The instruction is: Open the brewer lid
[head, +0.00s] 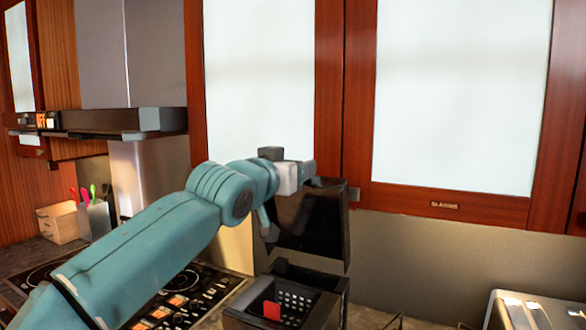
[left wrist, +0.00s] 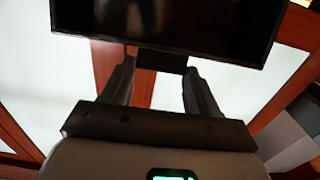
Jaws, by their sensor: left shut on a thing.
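The black brewer's lid (head: 312,222) stands raised, roughly upright, above the brewer's body (head: 335,283) in the head view. The open top of the body shows a perforated dark inside and a small red piece (head: 271,310). My left gripper (head: 318,182) is at the top edge of the lid. In the left wrist view its two fingers close on a small dark tab (left wrist: 161,61) that sticks out from the glossy lid panel (left wrist: 165,22). The lid's hinge is not clearly seen. My right gripper is in neither view.
Wall cabinets with frosted panels (head: 455,90) stand right behind the lid. A dark range hood (head: 110,122) is at the left, with a cooktop (head: 185,300) below. A silver appliance (head: 535,312) is at the lower right. A wooden box (head: 60,222) stands far left.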

